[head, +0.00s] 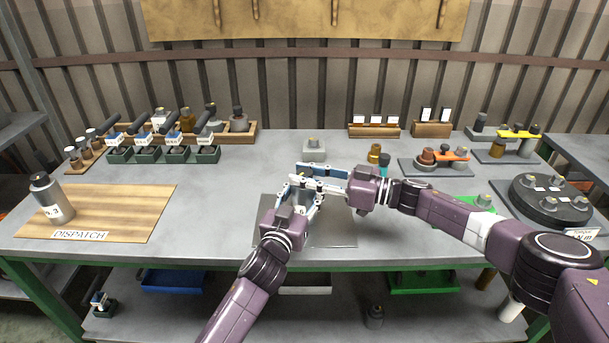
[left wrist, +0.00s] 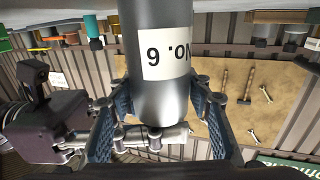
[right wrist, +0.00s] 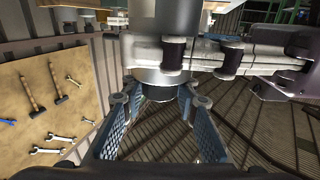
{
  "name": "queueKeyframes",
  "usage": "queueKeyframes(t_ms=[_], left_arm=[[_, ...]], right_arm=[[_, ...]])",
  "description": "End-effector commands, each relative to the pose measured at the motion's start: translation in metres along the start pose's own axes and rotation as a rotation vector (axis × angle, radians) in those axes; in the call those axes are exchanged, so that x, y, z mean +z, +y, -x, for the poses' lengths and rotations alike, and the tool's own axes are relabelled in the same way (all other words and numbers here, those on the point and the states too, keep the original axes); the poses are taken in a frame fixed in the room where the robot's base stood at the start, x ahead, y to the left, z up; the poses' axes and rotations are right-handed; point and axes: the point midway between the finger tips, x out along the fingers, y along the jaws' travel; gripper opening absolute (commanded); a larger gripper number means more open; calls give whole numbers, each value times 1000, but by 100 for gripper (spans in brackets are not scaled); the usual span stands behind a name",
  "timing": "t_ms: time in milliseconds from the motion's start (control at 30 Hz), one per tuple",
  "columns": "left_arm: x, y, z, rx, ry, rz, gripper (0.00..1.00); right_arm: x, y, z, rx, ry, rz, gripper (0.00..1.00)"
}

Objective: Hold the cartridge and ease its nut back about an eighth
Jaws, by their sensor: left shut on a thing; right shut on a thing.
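In the right wrist view the cartridge's grey body (right wrist: 160,75) runs down to a dark, narrower end piece, seemingly the nut (right wrist: 158,92). My right fingertips are shut on this piece. In the head view the grippers mostly hide the cartridge and nut.
A grey mat (head: 340,232) lies under the grippers. A grey block with a brass fitting (head: 314,150) stands behind. The dispatch board (head: 125,210) with a grey bottle (head: 50,200) is left; a black round carrier (head: 550,205) is right. Racks line the back.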

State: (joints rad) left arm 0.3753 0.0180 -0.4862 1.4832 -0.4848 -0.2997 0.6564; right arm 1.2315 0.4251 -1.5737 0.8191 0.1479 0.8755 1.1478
Motion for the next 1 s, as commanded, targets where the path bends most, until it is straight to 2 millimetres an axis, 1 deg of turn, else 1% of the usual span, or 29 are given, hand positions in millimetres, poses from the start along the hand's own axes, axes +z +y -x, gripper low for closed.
queueKeyframes(t_ms=[33, 467, 967, 1000], left_arm=[[0, 6, 1, 9, 1, 1, 5], [1, 7, 1, 11, 1, 0, 5], [2, 6, 1, 10, 0, 1, 5], [2, 6, 1, 10, 0, 1, 5]], right_arm=[[-5, 4, -2, -7, 6, 5, 4], [-4, 4, 0, -94, 3, -2, 4], [-3, 3, 1, -102, -1, -4, 3], [-3, 3, 1, -102, -1, -4, 31]])
